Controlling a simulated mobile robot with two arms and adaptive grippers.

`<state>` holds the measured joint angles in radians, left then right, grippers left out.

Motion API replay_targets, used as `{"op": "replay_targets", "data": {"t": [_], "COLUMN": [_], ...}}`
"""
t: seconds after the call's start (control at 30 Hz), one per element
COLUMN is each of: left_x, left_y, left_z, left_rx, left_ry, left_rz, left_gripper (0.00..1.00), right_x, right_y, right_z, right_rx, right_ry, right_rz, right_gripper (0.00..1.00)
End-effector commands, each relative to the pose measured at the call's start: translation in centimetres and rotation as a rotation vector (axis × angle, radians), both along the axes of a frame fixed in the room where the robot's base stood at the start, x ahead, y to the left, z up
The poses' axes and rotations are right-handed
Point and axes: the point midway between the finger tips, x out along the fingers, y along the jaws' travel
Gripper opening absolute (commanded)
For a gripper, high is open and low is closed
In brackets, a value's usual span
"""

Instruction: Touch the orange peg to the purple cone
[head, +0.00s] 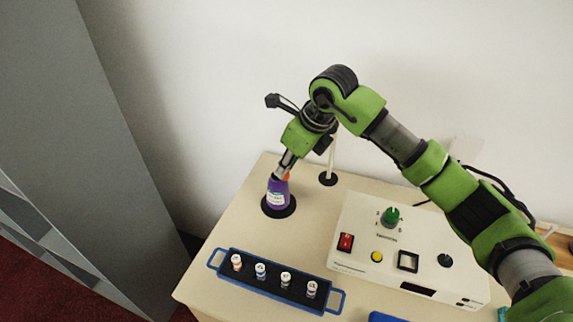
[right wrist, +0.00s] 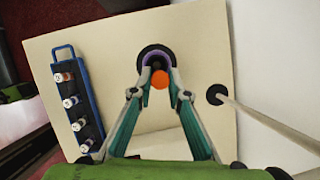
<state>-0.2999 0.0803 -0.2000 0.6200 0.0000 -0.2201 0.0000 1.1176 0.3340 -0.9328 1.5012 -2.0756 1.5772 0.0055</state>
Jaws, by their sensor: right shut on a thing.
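The purple cone (head: 277,196) with a pale label stands upright on a black round base (head: 280,211) at the back left of the counter. My right gripper (head: 284,172) is at the cone's top and is shut on the orange peg (head: 288,177), of which only a small part shows. In the right wrist view the peg's round orange end (right wrist: 160,80) lies between the fingertips, overlapping the purple rim of the cone (right wrist: 147,60). The peg is very close to the cone; I cannot tell whether they touch. My left gripper is not in view.
A blue-handled tray (head: 219,268) with several small labelled vials lies at the front. A white control box (head: 361,215) with a green knob stands on the right. A thin pale post on a black foot (head: 328,179) rises behind the cone. The counter between is bare.

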Motion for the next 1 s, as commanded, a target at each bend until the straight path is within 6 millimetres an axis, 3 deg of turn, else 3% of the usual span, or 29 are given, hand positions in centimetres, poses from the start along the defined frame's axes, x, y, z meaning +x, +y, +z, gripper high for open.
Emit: {"op": "replay_targets", "data": {"t": [0.43, 1.0], "left_x": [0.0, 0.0], "left_y": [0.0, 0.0], "left_z": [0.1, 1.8], "left_rx": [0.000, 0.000], "left_ry": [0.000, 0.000], "left_rz": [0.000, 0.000], "left_gripper": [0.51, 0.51], "right_x": [-0.2, 0.0], "right_y": [-0.1, 0.0], "right_z": [-0.2, 3.6], "right_rx": [-0.006, -0.002], "right_ry": [0.010, 0.002], "right_rz": [0.001, 0.000], "right_gripper": [0.05, 0.05]}}
